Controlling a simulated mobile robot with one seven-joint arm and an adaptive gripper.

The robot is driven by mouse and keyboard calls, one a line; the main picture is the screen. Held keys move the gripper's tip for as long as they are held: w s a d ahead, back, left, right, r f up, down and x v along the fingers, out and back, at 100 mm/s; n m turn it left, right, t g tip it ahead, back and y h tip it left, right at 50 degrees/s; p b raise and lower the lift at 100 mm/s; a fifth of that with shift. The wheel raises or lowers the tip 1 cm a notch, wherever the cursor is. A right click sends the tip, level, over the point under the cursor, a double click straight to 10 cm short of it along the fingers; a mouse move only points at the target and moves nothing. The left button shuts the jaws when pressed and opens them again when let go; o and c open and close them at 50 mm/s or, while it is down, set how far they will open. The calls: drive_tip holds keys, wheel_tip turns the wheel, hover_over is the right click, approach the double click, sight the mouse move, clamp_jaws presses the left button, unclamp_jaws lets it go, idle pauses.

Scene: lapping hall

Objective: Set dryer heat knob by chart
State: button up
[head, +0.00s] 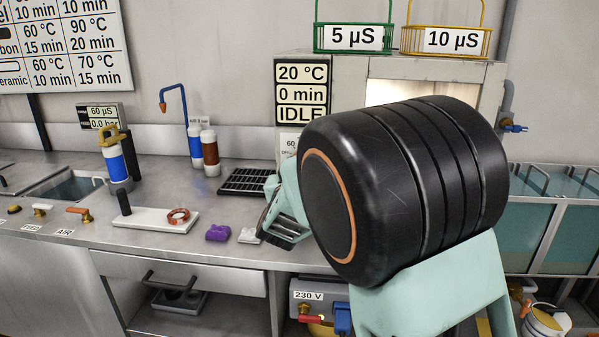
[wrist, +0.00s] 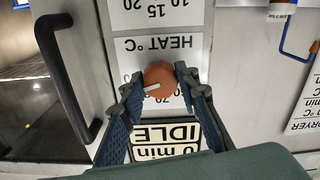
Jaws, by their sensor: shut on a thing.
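The orange-brown heat knob (wrist: 159,77) sits on a white HEAT °C plate (wrist: 150,47), which appears upside down in the wrist view. Its pale pointer points lower left in the picture. My gripper (wrist: 158,79) has one finger on each side of the knob and is shut on it. In the head view my arm hides the knob. The dryer display (head: 301,94) reads 20 °C, 0 min, IDLE. The wall chart (head: 62,45) is cut off; temperatures of 60, 70 and 90 °C are readable.
A black door handle (wrist: 66,75) stands beside the gripper. Green (head: 354,50) and yellow (head: 446,55) baskets sit on the dryer. The bench (head: 150,245) holds a black rack (head: 246,181), a purple piece (head: 217,232) and bottles.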

drive_tip(key=shift+f+m+b, duration=0.1)
drive_tip(key=shift+m+b, duration=0.3)
drive_tip(key=shift+m, duration=0.2)
drive_tip(key=o, duration=1.2)
drive_tip(key=shift+c, duration=0.2)
drive_tip(key=s, duration=1.2)
drive_tip(key=shift+a, duration=0.2)
